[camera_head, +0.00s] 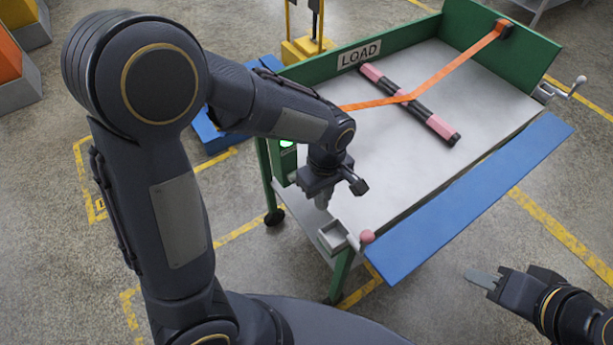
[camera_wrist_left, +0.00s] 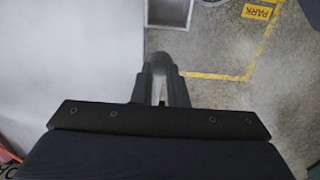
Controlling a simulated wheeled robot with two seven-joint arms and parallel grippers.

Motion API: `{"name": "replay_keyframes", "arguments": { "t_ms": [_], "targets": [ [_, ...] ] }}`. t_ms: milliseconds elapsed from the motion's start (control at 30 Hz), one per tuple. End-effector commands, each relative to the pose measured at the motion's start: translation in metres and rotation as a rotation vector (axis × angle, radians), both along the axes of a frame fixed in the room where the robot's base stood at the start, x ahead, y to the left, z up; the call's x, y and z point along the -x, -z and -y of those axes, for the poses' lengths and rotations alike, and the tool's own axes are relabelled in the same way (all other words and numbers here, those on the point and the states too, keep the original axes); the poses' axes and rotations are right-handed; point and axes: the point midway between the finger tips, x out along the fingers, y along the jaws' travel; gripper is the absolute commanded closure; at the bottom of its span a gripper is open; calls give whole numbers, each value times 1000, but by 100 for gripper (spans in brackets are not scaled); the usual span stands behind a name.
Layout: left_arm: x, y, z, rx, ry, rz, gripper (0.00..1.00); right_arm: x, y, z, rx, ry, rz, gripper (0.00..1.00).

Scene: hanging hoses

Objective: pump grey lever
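A green cart with a grey top (camera_head: 390,185) stands in front of me. At its near left corner is a small grey bracket box (camera_head: 333,236) with a short grey lever ending in a pinkish ball knob (camera_head: 367,236). A second grey handle, a crank (camera_head: 572,88), sits at the cart's far right corner. My left gripper (camera_head: 324,205) points down just above and behind the box, apart from the knob. In the left wrist view its fingertips (camera_wrist_left: 160,62) look together with nothing between them; the grey box (camera_wrist_left: 168,14) shows beyond. My right gripper (camera_head: 480,278) is empty at lower right; its fingers are seen edge-on.
A pink and black bar (camera_head: 410,104) lies on the cart under an orange strap (camera_head: 440,76). A blue flap (camera_head: 470,195) runs along the cart's near right side. A yellow stand (camera_head: 305,48) is behind.

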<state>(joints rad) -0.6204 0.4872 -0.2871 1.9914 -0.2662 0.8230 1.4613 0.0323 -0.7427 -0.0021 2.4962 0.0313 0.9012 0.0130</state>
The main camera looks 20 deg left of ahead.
Motion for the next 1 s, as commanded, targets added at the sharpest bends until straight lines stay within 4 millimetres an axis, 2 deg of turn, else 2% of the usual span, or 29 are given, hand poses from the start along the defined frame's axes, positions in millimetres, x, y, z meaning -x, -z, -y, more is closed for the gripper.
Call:
{"name": "replay_keyframes", "arguments": {
  "t_ms": [33,100,367,800,1000],
  "targets": [
    [0,-9,0,0,0,0,87,0,-8,0,0,0,0,64],
    [0,-13,-1,0,0,0,87,0,-11,0,0,0,0,64],
    [-1,-16,-2,-1,0,-1,87,0,-14,0,0,0,0,64],
    [-11,-51,-14,0,-1,0,87,0,-44,0,0,0,0,64],
    [-13,-55,-16,-1,0,-1,87,0,-47,0,0,0,0,64]
  ]
}}
